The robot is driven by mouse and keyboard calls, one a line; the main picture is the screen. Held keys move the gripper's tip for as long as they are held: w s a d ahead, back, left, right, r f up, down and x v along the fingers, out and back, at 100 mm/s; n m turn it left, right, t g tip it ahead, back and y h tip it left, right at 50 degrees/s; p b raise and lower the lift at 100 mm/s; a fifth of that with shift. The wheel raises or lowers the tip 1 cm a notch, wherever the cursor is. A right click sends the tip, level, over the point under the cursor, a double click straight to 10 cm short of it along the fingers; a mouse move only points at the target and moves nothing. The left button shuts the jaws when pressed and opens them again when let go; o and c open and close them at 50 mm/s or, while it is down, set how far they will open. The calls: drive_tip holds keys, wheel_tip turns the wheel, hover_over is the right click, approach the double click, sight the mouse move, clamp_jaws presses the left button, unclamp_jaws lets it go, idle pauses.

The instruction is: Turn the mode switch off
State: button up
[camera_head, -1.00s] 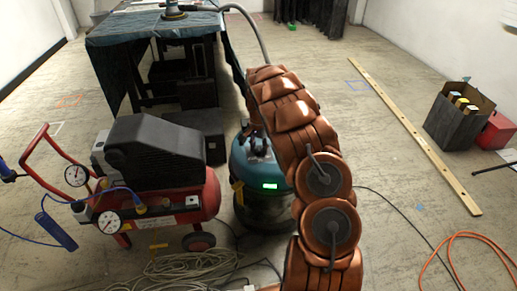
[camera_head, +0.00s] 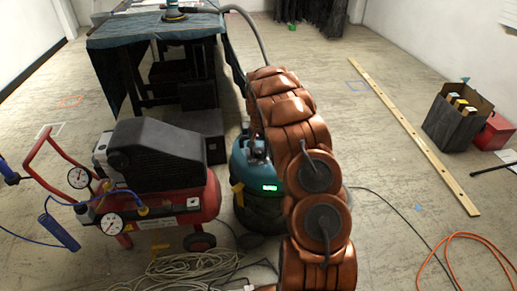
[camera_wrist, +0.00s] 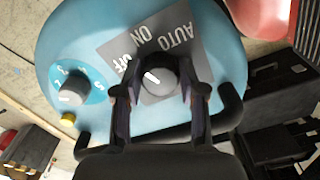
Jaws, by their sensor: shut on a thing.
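The mode switch (camera_wrist: 158,79) is a grey round knob with a white mark, on a grey label plate (camera_wrist: 185,48) reading OFF, ON and AUTO. Its mark points to the upper left, toward OFF. The switch is on top of the blue vacuum (camera_wrist: 62,40), which also shows in the head view (camera_head: 240,172) with a green lit display. My gripper (camera_wrist: 160,88) has a finger on each side of the knob and is shut on it. In the head view my arm partly hides the vacuum, and the fingertips cannot be made out.
A second dial (camera_wrist: 72,90) and a yellow button (camera_wrist: 68,119) are left of the switch. A black handle (camera_wrist: 228,105) curves close by the fingers. A red compressor (camera_head: 190,203) stands left of the vacuum, with coiled hose (camera_head: 185,268) in front.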

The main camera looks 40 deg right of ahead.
sight(259, 151)
drive_tip(key=n+p, duration=0.1)
drive_tip(key=n, duration=0.3)
drive_tip(key=shift+s+p, duration=0.1)
drive_tip(key=shift+p, duration=0.25)
drive_tip(key=shift+n+p, duration=0.45)
drive_tip(key=shift+n, duration=1.65)
drive_tip(key=o, duration=1.1)
drive_tip(key=shift+o, duration=0.2)
drive_tip(key=shift+r, duration=0.1)
wheel_tip(259, 151, up, 12)
